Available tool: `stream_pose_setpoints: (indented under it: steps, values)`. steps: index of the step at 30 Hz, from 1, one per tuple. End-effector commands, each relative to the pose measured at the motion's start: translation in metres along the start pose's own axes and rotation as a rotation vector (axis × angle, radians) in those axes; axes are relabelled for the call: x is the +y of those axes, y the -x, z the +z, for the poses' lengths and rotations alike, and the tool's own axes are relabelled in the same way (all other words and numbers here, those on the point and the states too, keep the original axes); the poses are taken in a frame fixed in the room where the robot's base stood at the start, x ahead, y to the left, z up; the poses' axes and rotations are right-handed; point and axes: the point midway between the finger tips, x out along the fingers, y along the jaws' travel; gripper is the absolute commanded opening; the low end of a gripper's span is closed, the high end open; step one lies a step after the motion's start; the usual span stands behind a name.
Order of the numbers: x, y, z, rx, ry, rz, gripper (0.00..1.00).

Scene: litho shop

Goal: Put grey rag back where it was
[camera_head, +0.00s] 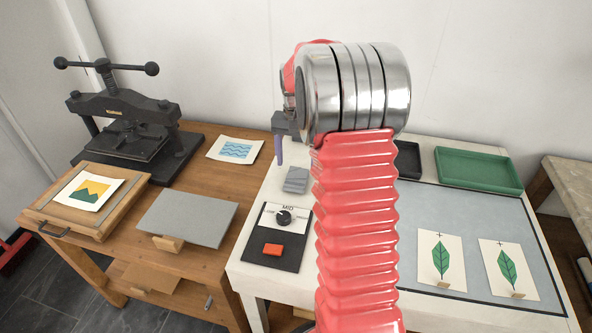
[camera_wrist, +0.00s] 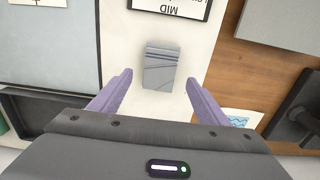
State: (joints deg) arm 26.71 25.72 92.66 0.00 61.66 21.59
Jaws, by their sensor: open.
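The grey rag (camera_head: 296,180) is a small folded cloth lying on the white table (camera_head: 262,195), behind the dial panel. In the wrist view the rag (camera_wrist: 160,68) shows whole, between the two purple fingers. My gripper (camera_wrist: 160,78) is open and empty, with its fingers spread to either side of the rag in that picture. In the head view my gripper (camera_head: 279,162) hangs beyond the rag, and only one purple finger shows clearly. Its tip seems to be above the tabletop; the exact height cannot be told. My red arm hides part of the table.
The control panel (camera_head: 264,253) with a dial marked MID and a red button sits in front of the rag. A black tray (camera_head: 407,158) and a green tray (camera_head: 478,168) stand at the back right. A wooden table (camera_head: 190,268) with a black press (camera_head: 125,120) is on the left.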

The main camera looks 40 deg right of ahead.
Motion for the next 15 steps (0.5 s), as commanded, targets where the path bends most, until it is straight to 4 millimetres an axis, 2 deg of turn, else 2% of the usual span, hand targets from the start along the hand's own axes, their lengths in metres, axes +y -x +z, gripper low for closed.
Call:
stream_pose_setpoints:
  steps: [6,10,15]
  values:
    - [0.0,0.038,-0.001,0.003,0.0,-0.001,0.69]
    - [0.0,0.051,-0.001,0.001,0.0,0.0,0.69]
    - [0.0,0.058,0.0,-0.001,0.0,0.0,0.69]
